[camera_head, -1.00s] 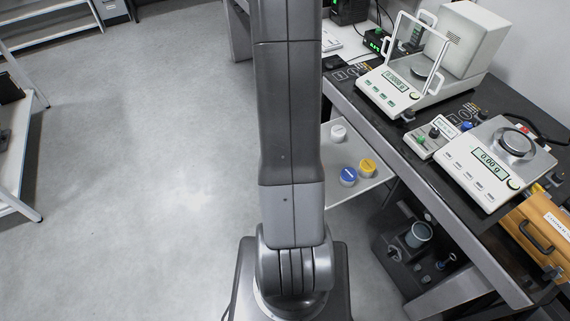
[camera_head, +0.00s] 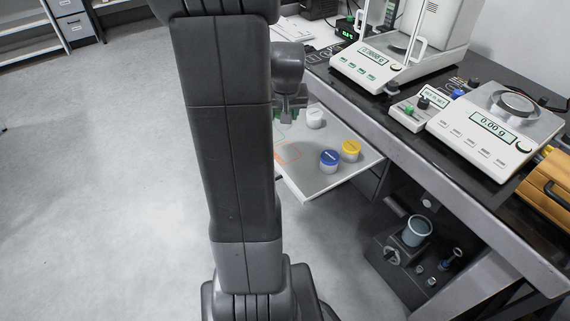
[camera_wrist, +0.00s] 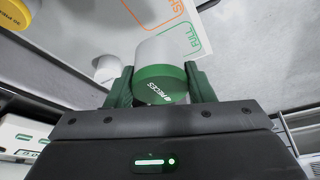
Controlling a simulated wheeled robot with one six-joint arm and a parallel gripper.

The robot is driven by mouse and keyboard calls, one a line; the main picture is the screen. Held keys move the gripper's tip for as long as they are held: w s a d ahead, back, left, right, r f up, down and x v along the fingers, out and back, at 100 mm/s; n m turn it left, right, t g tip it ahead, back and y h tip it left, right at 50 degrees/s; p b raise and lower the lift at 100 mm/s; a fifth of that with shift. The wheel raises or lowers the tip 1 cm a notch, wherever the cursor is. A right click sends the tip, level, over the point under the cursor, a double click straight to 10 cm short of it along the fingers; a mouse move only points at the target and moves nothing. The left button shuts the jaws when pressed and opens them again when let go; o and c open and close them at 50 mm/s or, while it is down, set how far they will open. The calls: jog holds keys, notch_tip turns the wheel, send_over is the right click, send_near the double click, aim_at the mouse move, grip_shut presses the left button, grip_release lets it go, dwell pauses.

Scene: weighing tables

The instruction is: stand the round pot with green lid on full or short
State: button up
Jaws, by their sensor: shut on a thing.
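The round pot with a green lid (camera_wrist: 160,84) is between my gripper's green fingers in the wrist view; its white body shows beyond the lid. My gripper (camera_wrist: 161,88) is shut on it. In the head view my gripper (camera_head: 290,112) is over the left part of the pull-out board (camera_head: 318,182), and the held pot cannot be made out. The green "FULL" marking (camera_wrist: 195,38) lies just right of the pot's body in the wrist view, partly hidden. The orange "SHORT" outline (camera_wrist: 150,22) lies beyond it. I cannot tell whether the pot touches the board.
A white-lidded pot (camera_head: 315,118) stands close right of my gripper. A blue-lidded pot (camera_head: 329,161) and a yellow-lidded pot (camera_head: 350,150) stand nearer the front. The dark bench (camera_head: 412,150) with balances (camera_head: 497,128) rises to the right.

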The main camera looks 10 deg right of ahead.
jog(key=shift+s+d+f, duration=0.15)
jog(key=shift+d+f, duration=0.05)
jog(key=shift+f, duration=0.1)
jog(key=shift+f+b, duration=0.3)
jog(key=shift+f, duration=0.1)
jog(key=b, duration=0.2)
send_near(284, 149)
jog(key=shift+x, duration=2.75)
jog(key=o, duration=1.1)
jog(key=shift+d, duration=0.1)
jog(key=shift+r, duration=0.1)
jog(key=shift+r+p, duration=0.3)
jog(key=p+v, duration=0.2)
jog(key=v, duration=0.9)
jog(key=shift+s+r, duration=0.2)
